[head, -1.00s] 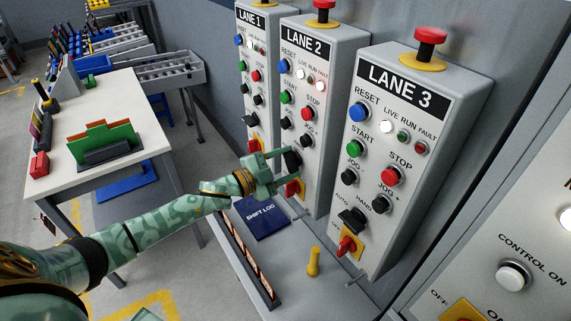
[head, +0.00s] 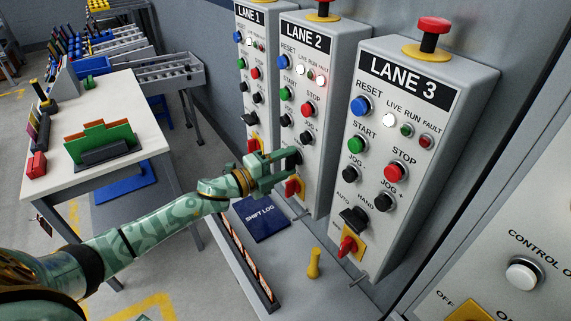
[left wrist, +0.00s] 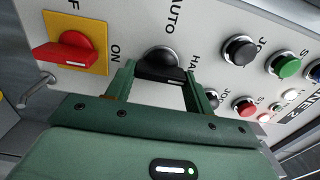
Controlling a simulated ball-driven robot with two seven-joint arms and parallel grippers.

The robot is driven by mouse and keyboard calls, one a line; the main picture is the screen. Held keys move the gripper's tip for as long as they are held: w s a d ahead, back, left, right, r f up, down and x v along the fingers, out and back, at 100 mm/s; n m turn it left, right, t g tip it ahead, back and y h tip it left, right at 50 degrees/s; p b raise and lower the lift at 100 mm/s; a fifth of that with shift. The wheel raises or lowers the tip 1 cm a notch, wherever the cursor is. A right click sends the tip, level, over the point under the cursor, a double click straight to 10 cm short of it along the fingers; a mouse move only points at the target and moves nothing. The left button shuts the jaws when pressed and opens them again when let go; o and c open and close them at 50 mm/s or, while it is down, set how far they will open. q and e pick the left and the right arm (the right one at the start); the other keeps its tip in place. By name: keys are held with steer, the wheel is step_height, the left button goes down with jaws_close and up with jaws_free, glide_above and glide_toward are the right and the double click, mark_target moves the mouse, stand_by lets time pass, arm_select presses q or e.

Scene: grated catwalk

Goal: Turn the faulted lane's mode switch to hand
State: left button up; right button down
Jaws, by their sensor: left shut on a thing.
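The lane 2 panel (head: 318,185) stands in the middle of the head view. Its fault lamp (head: 321,82) glows red; the lane 3 fault lamp (head: 426,142) looks dull. The black lane 2 mode switch (head: 294,158) is partly hidden by my left gripper (head: 282,165). In the left wrist view the switch (left wrist: 162,62) sits between the two fingers of my left gripper (left wrist: 160,85), with AUTO and HAND printed beside it. The gripper is shut on its handle. I cannot tell clearly which label the handle points to. My right gripper is not in view.
A red isolator handle (left wrist: 62,55) on a yellow plate sits close beside the switch. The lane 3 panel (head: 400,180) stands to the right and lane 1 (head: 256,80) to the left. A blue shift log (head: 261,218) and yellow object (head: 313,263) lie below.

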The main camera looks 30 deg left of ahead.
arm_select(q)
steer(key=shift+f, duration=0.1)
stand_by(0.3)
steer(key=o, duration=1)
steer(key=b+v, duration=0.1)
steer(key=v, duration=1.5)
steer(key=shift+s+a, duration=0.15)
